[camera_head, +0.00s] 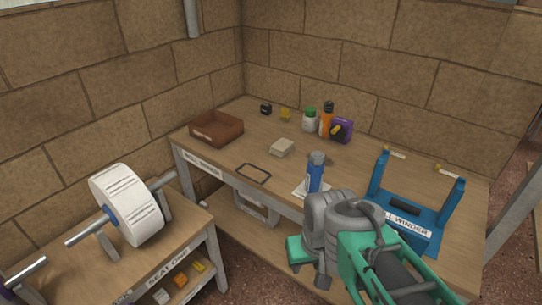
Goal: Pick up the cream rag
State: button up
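A small folded cream cloth (282,147), which looks like the cream rag, lies flat on the wooden workbench (235,140). It is near the middle of the top, to the right of a brown tray. Nothing touches it. My grey and green arm fills the lower right foreground, well apart from the cloth. I cannot make out the fingertips of my gripper, so its opening is hidden.
A brown tray (216,128), several containers and a blue winder frame (405,228) stand on the bench. A white roll (125,204) is at left.

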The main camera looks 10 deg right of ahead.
aim_at(283, 147)
jog(key=u, duration=0.5)
jog(key=k, duration=1.1)
jog(key=z, duration=0.3)
jog(key=i, duration=1.7)
jog(key=u, duration=0.95)
jog(key=i, duration=0.5)
jog(key=u, duration=0.6)
